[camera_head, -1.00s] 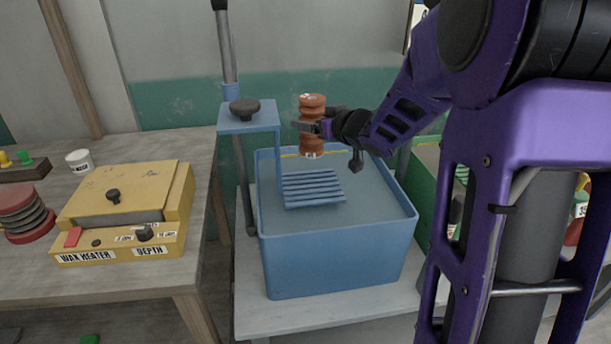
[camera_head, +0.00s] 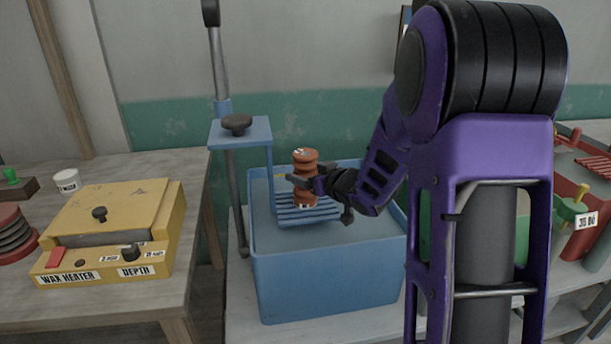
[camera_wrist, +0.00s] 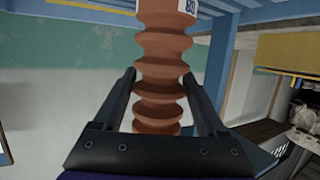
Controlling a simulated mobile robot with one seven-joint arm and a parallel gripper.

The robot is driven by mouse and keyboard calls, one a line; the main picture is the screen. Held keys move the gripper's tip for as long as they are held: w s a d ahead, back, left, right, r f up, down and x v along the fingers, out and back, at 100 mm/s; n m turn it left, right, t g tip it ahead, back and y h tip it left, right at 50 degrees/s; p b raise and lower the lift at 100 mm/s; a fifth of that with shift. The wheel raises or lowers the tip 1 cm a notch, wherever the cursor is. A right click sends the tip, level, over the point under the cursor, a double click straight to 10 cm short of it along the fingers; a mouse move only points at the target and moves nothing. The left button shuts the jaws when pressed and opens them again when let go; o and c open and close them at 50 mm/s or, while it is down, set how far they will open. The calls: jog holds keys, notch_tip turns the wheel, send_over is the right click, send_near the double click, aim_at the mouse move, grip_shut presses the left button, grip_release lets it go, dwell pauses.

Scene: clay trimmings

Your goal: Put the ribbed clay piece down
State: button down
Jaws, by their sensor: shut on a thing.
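The ribbed clay piece (camera_head: 305,160) is reddish brown, with stacked rings, and stands roughly upright in my gripper (camera_head: 301,184). In the wrist view the clay piece (camera_wrist: 162,80) sits between both dark fingers of my gripper (camera_wrist: 160,92), and a white label with a number shows at one end. In the head view it is in front of or above the blue slatted rack (camera_head: 290,218) in the blue tub (camera_head: 320,275). I cannot tell whether its lower end touches the slats. The fingers hide part of its middle.
A blue bracket (camera_head: 240,130) with a dark knob stands on a post at the tub's left. A yellow wax heater (camera_head: 105,220) sits on the left table, beside a white cup (camera_head: 67,181). A red container (camera_head: 585,225) and green-handled item (camera_head: 570,208) stand at the right.

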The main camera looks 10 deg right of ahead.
jog(key=shift+f, duration=0.1)
grip_release()
jog(key=shift+f, duration=0.1)
jog(key=shift+r, duration=0.2)
jog(key=shift+s+d+r, duration=0.1)
jog(key=shift+s+r, duration=0.05)
jog(key=shift+s, duration=0.05)
jog(key=p+v, duration=0.2)
jog(key=v, duration=0.9)
jog(key=shift+s, duration=0.25)
